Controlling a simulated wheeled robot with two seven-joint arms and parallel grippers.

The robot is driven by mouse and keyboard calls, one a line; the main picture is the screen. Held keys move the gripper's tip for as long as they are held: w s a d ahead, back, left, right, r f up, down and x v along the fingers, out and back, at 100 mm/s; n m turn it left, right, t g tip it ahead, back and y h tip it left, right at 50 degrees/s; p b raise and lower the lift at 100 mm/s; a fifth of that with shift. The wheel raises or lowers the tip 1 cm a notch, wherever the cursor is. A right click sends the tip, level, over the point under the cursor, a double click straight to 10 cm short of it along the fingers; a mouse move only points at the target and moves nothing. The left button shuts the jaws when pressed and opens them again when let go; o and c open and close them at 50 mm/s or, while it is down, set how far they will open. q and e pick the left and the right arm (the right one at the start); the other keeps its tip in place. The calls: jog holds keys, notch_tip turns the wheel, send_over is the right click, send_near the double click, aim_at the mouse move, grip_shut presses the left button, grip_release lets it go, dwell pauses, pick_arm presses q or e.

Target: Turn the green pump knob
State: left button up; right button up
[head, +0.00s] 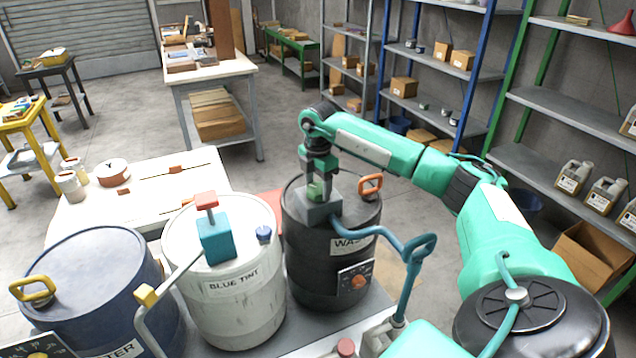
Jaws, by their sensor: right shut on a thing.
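The green pump knob (315,191) sits on top of a grey pump block (323,211) on the dark drum (310,262), whose label is partly readable as "WAS". My right gripper (318,181) points straight down from above, with its fingers closed around the green knob. The fingers hide part of the knob. A teal pipe (375,233) runs from near the pump toward the right and ends in a loop. My left gripper is not in view.
Beside it stands a white "BLUE TINT" drum (238,312) with a teal pump (215,240) and red knob (206,199). A blue drum (85,265) is at left, with a white table (150,195) behind. Shelves (560,170) line the right.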

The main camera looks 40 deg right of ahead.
aim_at(318, 188)
jog(key=m, duration=0.2)
jog(key=m+p, duration=0.1)
jog(key=m, duration=0.2)
jog(key=shift+d+r, duration=0.1)
jog(key=shift+r, duration=0.1)
jog(key=shift+w+m, duration=0.1)
jog(key=shift+m, duration=0.2)
jog(key=o, duration=1)
jog(key=shift+f, duration=0.1)
jog(key=shift+c, duration=0.2)
jog(key=shift+r, duration=0.5)
notch_tip(318, 188, up, 13)
jog(key=b, duration=0.2)
jog(key=shift+f, duration=0.15)
